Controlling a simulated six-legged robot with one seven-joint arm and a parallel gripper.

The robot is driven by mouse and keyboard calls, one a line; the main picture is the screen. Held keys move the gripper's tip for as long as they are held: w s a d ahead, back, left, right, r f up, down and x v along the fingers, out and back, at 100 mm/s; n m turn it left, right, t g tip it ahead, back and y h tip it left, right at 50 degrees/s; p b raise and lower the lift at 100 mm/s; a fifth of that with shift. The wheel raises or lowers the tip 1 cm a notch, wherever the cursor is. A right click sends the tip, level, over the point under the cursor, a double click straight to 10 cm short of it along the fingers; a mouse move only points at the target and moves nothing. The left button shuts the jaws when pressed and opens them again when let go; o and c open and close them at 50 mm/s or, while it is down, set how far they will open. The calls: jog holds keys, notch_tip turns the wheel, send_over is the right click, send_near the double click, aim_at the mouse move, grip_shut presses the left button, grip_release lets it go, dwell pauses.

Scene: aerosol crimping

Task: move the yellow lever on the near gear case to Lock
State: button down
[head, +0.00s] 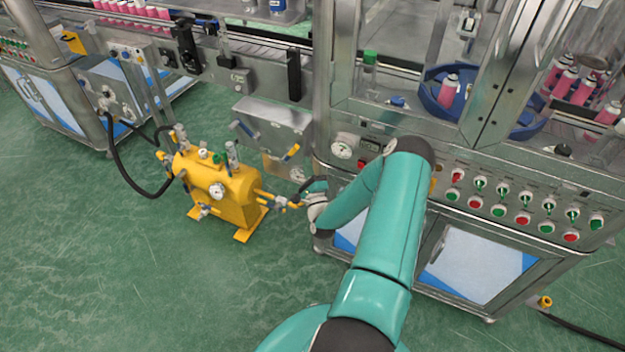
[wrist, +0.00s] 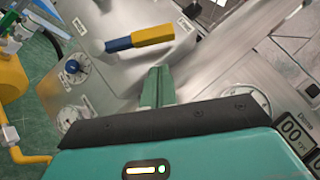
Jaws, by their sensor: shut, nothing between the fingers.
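The yellow lever (wrist: 153,35) has a yellow grip, a blue collar and a pale pivot at its left end in the wrist view. Its grip points right and slightly up, near a small white label (wrist: 188,22) too small to read. It sits on the grey metal gear case (wrist: 125,78). In the head view the lever (head: 291,152) is on the front of the gear case (head: 275,120), beside the large machine. My gripper (wrist: 156,88) is shut and empty, its green fingers just below the lever in the wrist view, apparently apart from it. In the head view my gripper is small and partly obscured.
A yellow tank unit (head: 228,190) with pipes stands on the floor left of my gripper. The machine's button panel (head: 520,208) is at right. A gauge (wrist: 72,118) and a dial (wrist: 72,68) are near the lever. Green floor is clear at lower left.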

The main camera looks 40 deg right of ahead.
aim_at(292, 152)
jog(key=shift+w+a+r, duration=0.25)
jog(key=shift+w+r, duration=0.1)
jog(key=shift+w, duration=0.2)
jog(key=shift+w+a+r, duration=0.2)
jog(key=shift+w+r, duration=0.1)
jog(key=shift+w, duration=0.25)
jog(key=shift+w+r, duration=0.1)
jog(key=shift+r, duration=0.05)
jog(key=w+r+n+g+y, duration=0.1)
jog(key=n, duration=0.1)
jog(key=w+a+r+n+g+y, duration=0.1)
jog(key=n+y, duration=0.1)
jog(key=shift+w+r+n, duration=0.3)
jog(key=shift+r+n, duration=0.05)
jog(key=shift+n, duration=0.05)
jog(key=shift+w+a+r+n+g+y, duration=0.2)
jog(key=shift+w+a+n+g, duration=0.1)
jog(key=shift+w+n+g, duration=0.4)
jog(key=shift+w+a+r+n+g+y, duration=0.1)
jog(key=shift+w+a+n+g+y, duration=0.15)
jog(key=shift+w+n+g, duration=0.4)
jog(key=shift+w+a+r+n+g+y, duration=0.15)
jog(key=shift+w+a+n+g, duration=0.2)
jog(key=shift+w+g, duration=0.6)
jog(key=shift+w, duration=0.15)
